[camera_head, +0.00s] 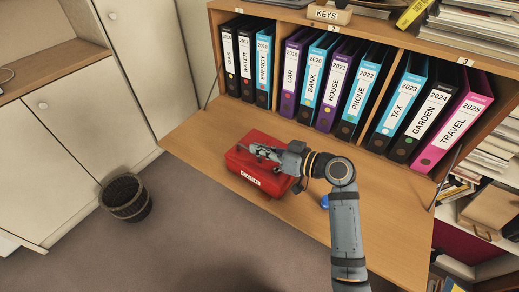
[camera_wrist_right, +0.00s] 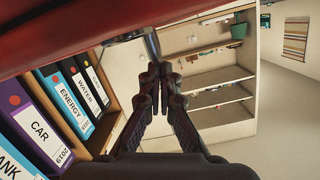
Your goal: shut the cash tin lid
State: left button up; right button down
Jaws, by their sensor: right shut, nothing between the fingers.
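The red cash tin (camera_head: 238,160) sits on the wooden fold-down desk flap, its white label facing the front edge. Its lid looks down or nearly down; my right gripper and wrist cover part of the top, so I cannot tell if it is fully closed. My right gripper (camera_head: 256,151) is shut and empty, low over the top of the tin; I cannot tell if it touches. In the right wrist view the gripper's closed fingers (camera_wrist_right: 155,76) lie just below the tin's red surface (camera_wrist_right: 60,22), near a silver handle. My left gripper is out of view.
A row of labelled binders (camera_head: 320,80) stands in the bureau behind the tin. A small blue object (camera_head: 325,202) lies beside my right arm on the flap (camera_head: 390,200). A dark waste basket (camera_head: 125,198) stands on the floor at left. The flap's left end is clear.

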dwell(0.3)
jog(key=shift+d, duration=0.15)
jog(key=v, duration=1.1)
jog(key=shift+s+d, duration=0.2)
jog(key=shift+d, duration=0.05)
jog(key=shift+r, duration=0.15)
